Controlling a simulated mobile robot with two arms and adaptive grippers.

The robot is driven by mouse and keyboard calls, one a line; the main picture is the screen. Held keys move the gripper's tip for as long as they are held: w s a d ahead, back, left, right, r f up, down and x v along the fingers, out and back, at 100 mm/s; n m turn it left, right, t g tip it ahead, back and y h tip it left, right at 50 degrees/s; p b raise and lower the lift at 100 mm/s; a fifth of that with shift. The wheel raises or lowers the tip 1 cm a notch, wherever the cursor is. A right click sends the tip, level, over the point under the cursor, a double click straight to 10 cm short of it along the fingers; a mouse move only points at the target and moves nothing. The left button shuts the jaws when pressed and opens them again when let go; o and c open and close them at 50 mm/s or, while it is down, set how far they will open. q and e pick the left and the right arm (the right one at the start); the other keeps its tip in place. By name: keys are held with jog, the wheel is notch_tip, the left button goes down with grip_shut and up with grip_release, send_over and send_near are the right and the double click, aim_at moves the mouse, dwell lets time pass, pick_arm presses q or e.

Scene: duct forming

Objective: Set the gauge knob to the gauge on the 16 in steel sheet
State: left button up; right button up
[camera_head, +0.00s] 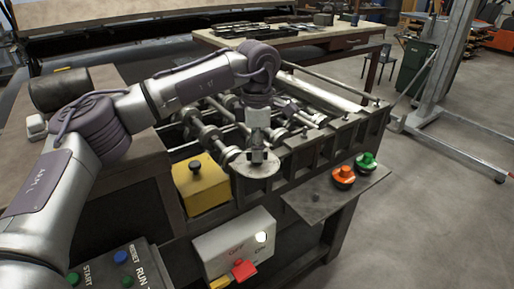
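My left gripper (257,157) points down over a round grey metal dial plate (245,171) at the near end of the roller machine (292,140). Its fingertips are at the middle of the plate, where they hide any gauge knob. They are too small to tell whether they are open, shut or touching something. No markings are readable on the plate. I cannot pick out a steel sheet with a readable gauge. My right gripper is not in view.
A yellow box with a black button (203,190) stands left of the plate. A white OFF/ON switch box (235,248) is below. Orange (343,176) and green (366,161) knobs sit on a side shelf. A START/RESET panel (112,268) is at lower left.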

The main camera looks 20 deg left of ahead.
pick_arm(q)
grip_shut()
jog(key=shift+m, duration=0.3)
jog(key=m+p, duration=0.1)
jog(key=m, duration=0.1)
jog(key=shift+r+m, duration=0.1)
jog(key=shift+m, duration=0.3)
jog(key=m, duration=0.3)
jog(key=shift+m, duration=0.3)
jog(key=shift+m+p, duration=0.5)
jog(key=shift+m, duration=1.8)
jog(key=shift+o, duration=2.1)
grip_release()
